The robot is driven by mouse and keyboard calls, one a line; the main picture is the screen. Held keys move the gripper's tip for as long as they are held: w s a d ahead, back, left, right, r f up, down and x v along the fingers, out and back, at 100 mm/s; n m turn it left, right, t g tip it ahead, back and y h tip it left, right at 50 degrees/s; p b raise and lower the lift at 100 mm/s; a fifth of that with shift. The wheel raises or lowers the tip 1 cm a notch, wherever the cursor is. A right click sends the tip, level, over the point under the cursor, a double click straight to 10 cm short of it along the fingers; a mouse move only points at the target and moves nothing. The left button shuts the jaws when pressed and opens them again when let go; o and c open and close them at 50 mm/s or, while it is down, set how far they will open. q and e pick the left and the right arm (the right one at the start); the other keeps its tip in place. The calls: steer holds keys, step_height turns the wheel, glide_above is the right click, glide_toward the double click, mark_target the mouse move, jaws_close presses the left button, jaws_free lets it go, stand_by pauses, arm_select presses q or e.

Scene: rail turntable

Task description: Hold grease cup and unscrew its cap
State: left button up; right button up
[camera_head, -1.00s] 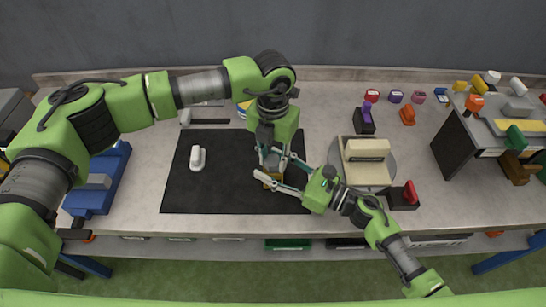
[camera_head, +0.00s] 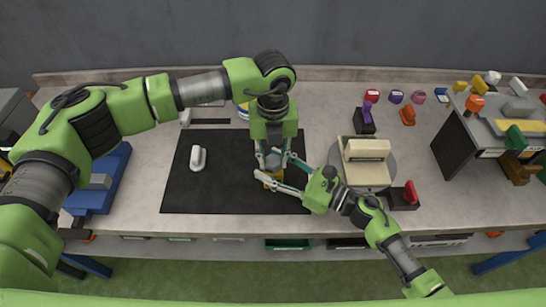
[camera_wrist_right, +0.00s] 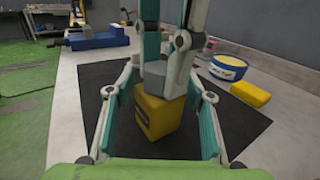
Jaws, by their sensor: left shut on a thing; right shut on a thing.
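The grease cup (camera_head: 270,181) is a yellow blocky body on the black mat, mostly hidden by my grippers in the head view. It shows more clearly in the right wrist view (camera_wrist_right: 157,117), with its grey cap (camera_wrist_right: 158,79) on top. My left gripper (camera_head: 272,160) comes down from above and is shut on the cap; its fingers also show in the right wrist view. My right gripper (camera_head: 275,178) reaches in from the right and is shut around the yellow body, one finger on each side. The thread between cap and body is hidden.
The black mat (camera_head: 225,195) also holds a white rounded object (camera_head: 197,158). A blue fixture (camera_head: 105,185) stands at left. A round turntable (camera_head: 387,184) with a beige block (camera_head: 366,150) is close to my right arm.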

arm_select(q)
steer(key=n, duration=0.6)
stand_by(0.3)
steer(key=n, duration=0.6)
steer(key=shift+a, duration=0.1)
steer(key=o, duration=1.2)
steer(key=shift+o, duration=0.5)
steer(key=shift+r, duration=0.1)
